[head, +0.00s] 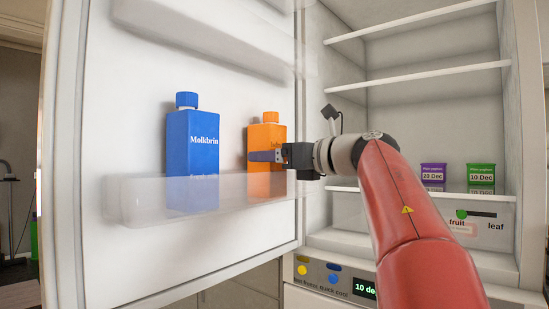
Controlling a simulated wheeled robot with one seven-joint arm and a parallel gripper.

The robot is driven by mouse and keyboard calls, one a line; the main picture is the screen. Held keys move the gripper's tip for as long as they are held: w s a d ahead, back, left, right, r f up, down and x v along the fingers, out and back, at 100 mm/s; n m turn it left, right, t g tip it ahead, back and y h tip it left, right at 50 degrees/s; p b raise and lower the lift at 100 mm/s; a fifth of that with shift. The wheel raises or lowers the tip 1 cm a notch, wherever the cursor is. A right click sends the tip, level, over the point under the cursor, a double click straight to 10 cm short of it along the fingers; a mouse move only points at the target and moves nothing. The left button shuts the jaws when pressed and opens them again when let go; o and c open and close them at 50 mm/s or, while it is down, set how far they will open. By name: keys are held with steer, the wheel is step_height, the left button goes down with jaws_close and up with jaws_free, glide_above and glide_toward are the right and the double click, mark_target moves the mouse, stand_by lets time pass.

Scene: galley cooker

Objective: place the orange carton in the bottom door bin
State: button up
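The orange carton (266,135) stands upright against the open fridge door. Its lower part shows through the translucent front wall of the lower door bin (245,190), so it appears to be inside; whether it rests on the bin's floor is hard to tell. My gripper (265,156) reaches in from the right at the carton's middle height. One finger lies across the carton's front face. The other finger is hidden, so I cannot tell whether the fingers grip the carton.
A blue carton (193,145) stands in the same bin, to the left, with a gap between. Another door bin (210,38) is above. Inside the fridge, a purple tub (433,173) and a green tub (480,174) stand on a low shelf; the upper shelves look empty.

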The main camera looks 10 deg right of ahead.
steer(key=b+v, duration=0.1)
steer(key=v, duration=1)
steer(key=shift+s+d, duration=0.2)
steer(key=shift+s, duration=0.1)
